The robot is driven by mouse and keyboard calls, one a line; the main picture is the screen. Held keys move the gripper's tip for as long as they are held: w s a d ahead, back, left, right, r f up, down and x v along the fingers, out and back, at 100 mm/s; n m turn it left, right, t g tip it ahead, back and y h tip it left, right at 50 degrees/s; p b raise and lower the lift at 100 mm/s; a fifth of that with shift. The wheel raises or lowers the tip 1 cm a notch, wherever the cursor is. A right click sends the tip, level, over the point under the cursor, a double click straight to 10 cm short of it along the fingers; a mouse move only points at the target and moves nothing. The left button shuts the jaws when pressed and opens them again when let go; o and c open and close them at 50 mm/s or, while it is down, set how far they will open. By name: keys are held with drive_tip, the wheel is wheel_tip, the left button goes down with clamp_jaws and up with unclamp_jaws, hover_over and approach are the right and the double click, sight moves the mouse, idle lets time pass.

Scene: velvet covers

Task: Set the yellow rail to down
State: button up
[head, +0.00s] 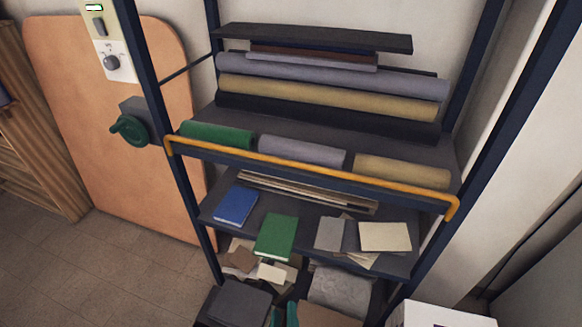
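The yellow rail (310,168) is a long thin bar across the front of the shelf rack. It slopes down to the right in the picture, and its short bent ends meet the left and right front posts. It runs along the front edge of the shelf with the short rolls, above the shelf with the books. Two teal tips at the bottom edge, near the middle, appear to be my gripper (284,317). They stand apart with a gap and nothing visible between them. They are well below the rail and not touching it. The rest of the gripper is out of frame.
The dark rack (158,85) holds fabric rolls (330,97), short rolls (300,151), a blue book (236,205) and a green book (276,237). Floor (100,265) is clear at lower left.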

drive_tip(key=w+r+n+h, duration=0.1)
drive_tip(key=w+r+n, duration=0.2)
drive_tip(key=w+r, duration=0.35)
drive_tip(key=n+h, duration=0.3)
drive_tip(key=h, duration=0.1)
approach(290, 165)
drive_tip(key=x, duration=1)
drive_tip(key=shift+w+d+f, duration=0.1)
drive_tip(key=shift+w+d, duration=0.1)
drive_tip(key=shift+w, duration=0.15)
clamp_jaws()
